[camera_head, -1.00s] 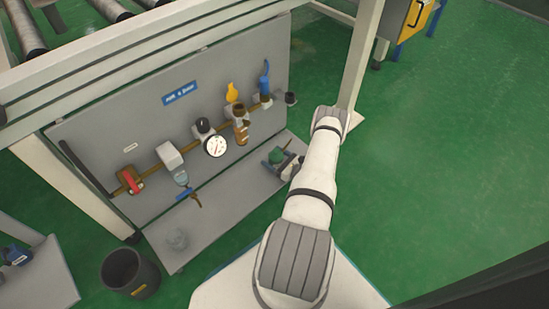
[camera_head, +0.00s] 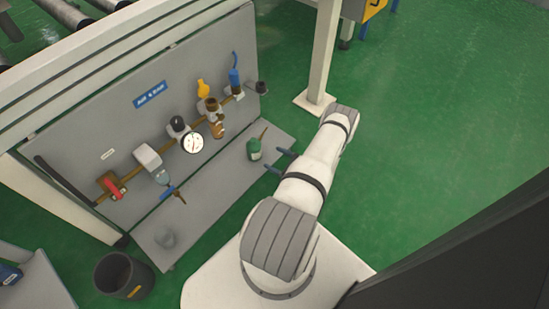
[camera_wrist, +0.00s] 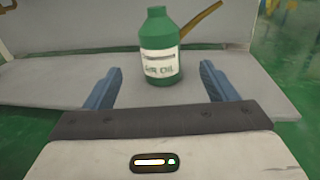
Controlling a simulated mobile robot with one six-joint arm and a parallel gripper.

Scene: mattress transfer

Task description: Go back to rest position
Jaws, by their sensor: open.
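My gripper (camera_wrist: 161,88) is open and empty, with its two blue fingers apart in the wrist view. In the head view the fingertips of my gripper (camera_head: 281,161) show just left of my white arm. A green oil bottle (camera_wrist: 159,48) with a white label stands upright on the grey shelf (camera_wrist: 265,85), beyond and between the fingers, not touched by them. In the head view the green bottle (camera_head: 254,148) stands near the right end of the shelf (camera_head: 212,190), to the left of the fingertips.
A grey panel (camera_head: 75,150) behind the shelf carries a pressure gauge (camera_head: 192,143), a red-handled valve (camera_head: 111,186) and other fittings. A white frame post (camera_head: 323,55) stands behind my arm. A black bin (camera_head: 124,275) is at lower left. Green floor on the right is clear.

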